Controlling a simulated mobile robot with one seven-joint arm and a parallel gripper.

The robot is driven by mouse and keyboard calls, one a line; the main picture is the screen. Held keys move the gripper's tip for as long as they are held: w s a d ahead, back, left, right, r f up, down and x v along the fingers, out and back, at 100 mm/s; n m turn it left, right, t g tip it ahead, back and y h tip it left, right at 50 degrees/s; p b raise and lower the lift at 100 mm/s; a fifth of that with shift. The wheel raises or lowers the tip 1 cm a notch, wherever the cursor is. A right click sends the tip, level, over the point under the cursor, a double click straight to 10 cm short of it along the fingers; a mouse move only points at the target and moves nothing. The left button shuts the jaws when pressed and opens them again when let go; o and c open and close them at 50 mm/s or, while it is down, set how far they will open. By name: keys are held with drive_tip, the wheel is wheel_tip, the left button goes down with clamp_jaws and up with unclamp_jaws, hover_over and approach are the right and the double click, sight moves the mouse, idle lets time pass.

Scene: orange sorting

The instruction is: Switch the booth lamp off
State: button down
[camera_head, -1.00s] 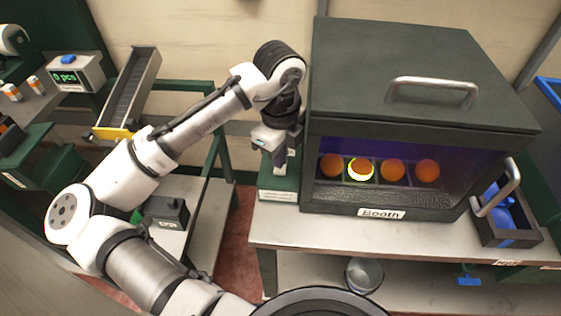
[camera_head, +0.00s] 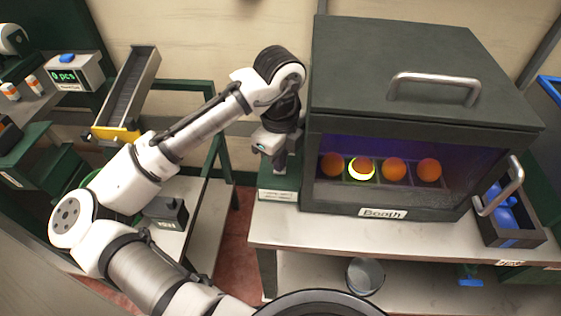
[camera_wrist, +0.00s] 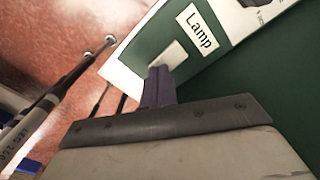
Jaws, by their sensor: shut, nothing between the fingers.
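The dark booth (camera_head: 420,60) stands on the bench, labelled "Booth" on its front. Its inside glows violet, and one orange (camera_head: 362,169) in it shows a bright yellow-green patch. The green lamp switch box (camera_head: 278,184) stands just left of the booth. In the wrist view its label (camera_wrist: 201,31) reads "Lamp", with a pale rectangular piece (camera_wrist: 168,56) beside it. My gripper (camera_head: 279,168) is shut and empty, pointing down over the box. In the wrist view its fingertips (camera_wrist: 158,76) are close to the pale piece; whether they touch it I cannot tell.
Several oranges sit in a row inside the booth. A tray with blue items (camera_head: 510,235) stands to the right of the booth. The bench front (camera_head: 320,228) is clear. A counter display (camera_head: 68,75) and a sloping chute (camera_head: 130,90) are at the left.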

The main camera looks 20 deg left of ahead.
drive_tip(key=shift+f, duration=0.3)
drive_tip(key=shift+r, duration=0.15)
wheel_tip(320, 180, up, 7)
drive_tip(key=p, duration=0.5)
drive_tip(key=shift+p, duration=0.4)
drive_tip(key=shift+f, duration=0.2)
